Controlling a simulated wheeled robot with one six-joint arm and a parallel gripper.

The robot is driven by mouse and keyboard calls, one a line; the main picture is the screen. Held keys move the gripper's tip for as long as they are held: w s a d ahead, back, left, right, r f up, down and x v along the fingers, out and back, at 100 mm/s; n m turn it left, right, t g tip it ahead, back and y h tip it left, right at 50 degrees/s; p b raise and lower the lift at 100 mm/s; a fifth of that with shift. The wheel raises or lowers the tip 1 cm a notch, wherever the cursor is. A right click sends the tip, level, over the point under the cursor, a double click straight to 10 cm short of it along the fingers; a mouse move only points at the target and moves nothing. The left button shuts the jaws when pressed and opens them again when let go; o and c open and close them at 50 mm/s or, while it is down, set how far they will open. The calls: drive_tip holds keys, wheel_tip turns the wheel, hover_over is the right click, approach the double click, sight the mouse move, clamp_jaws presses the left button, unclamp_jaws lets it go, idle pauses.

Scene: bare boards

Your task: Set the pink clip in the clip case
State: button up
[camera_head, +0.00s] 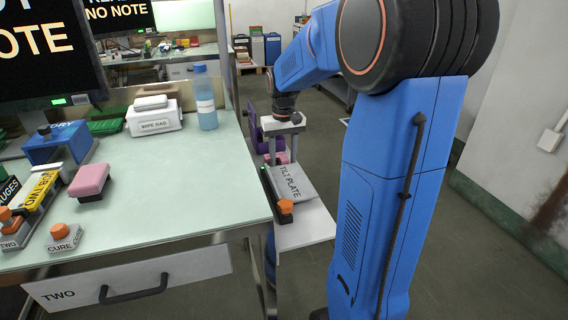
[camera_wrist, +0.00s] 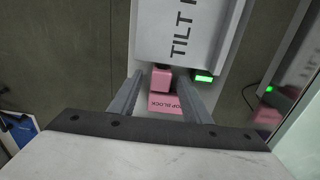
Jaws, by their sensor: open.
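My gripper (camera_head: 284,157) is open over the far end of a plate lettered TILT PLATE (camera_head: 290,183), beside the bench. In the wrist view, my open gripper (camera_wrist: 158,82) has a small pink block (camera_wrist: 161,79), perhaps the pink clip, between its finger ends; whether the fingers touch it is unclear. It lies at the plate's edge, by a flat pink piece lettered as a stop block (camera_wrist: 163,103). I cannot make out which thing is the clip case.
The bench (camera_head: 180,190) has a clear middle. A water bottle (camera_head: 205,98) and a wipe box (camera_head: 154,117) stand at its back. Blue and yellow boxes and orange-knobbed blocks crowd its left. A purple thing (camera_head: 253,128) is close to my gripper's left.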

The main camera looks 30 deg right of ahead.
sight(283, 157)
clamp_jaws()
wheel_tip(283, 157, up, 10)
idle(0.6)
